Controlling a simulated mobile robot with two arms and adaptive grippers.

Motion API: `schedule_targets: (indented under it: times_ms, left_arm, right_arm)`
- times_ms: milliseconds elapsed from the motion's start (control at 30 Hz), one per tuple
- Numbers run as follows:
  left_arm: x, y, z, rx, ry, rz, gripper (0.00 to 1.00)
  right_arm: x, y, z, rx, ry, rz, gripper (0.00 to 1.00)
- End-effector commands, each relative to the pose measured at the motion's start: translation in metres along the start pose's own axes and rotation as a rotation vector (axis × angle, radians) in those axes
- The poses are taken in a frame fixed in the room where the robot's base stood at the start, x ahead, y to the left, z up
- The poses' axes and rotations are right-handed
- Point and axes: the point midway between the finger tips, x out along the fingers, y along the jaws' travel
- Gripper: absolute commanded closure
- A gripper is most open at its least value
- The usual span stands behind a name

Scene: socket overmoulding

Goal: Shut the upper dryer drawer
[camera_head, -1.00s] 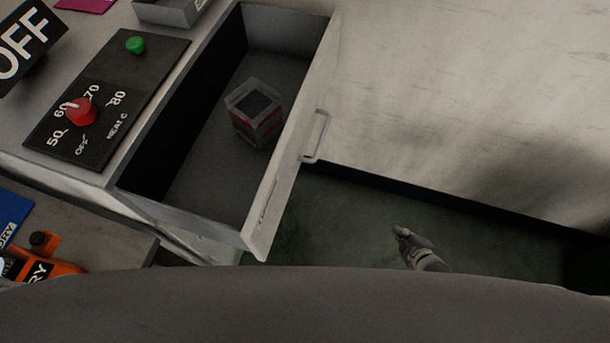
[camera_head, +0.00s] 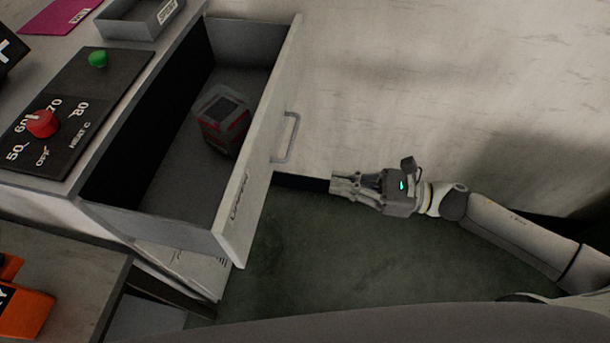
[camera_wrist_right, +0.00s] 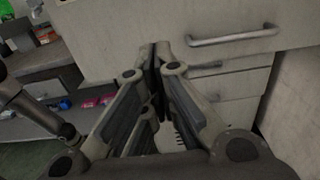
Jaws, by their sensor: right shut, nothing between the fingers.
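The upper dryer drawer (camera_head: 262,165) stands pulled well open from the cabinet in the head view. A small clear-sided box with red bands (camera_head: 221,117) sits inside it. The drawer has a grey bar handle (camera_head: 289,140) on its front; in the right wrist view the handle (camera_wrist_right: 232,37) is at the upper right. My right gripper (camera_head: 336,184) is shut and empty, in front of the drawer and to the right of its handle, apart from it in the head view. In the right wrist view its fingertips (camera_wrist_right: 162,52) are together, pointing towards the drawer front. My left gripper is out of view.
A black control panel (camera_head: 90,92) with a red knob (camera_head: 42,123) and a green button (camera_head: 97,59) lies on the cabinet top. A grey tray (camera_head: 110,28) stands behind it. A pale wall (camera_head: 440,80) borders the floor, which is clear around my right gripper.

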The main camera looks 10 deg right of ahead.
Motion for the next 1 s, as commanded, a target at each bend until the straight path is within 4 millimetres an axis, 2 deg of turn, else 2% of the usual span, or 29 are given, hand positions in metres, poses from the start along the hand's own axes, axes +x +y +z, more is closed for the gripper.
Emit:
schedule_targets:
  times_ms: [167,500,600,800,1000]
  left_arm:
    - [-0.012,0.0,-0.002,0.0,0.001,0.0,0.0]
    - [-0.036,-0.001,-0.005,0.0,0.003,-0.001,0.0]
    - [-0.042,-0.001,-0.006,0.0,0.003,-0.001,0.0]
    - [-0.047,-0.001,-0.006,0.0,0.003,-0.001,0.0]
    - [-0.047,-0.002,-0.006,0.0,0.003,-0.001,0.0]
  right_arm:
    - [0.028,-0.001,0.005,0.002,-0.006,-0.001,1.0]
    - [0.1,-0.002,0.005,0.004,-0.003,-0.002,1.0]
    - [0.114,-0.002,0.004,0.004,-0.002,-0.004,1.0]
    - [0.131,-0.002,0.002,0.005,-0.001,-0.004,1.0]
    - [0.134,-0.002,0.0,0.006,0.001,-0.005,1.0]
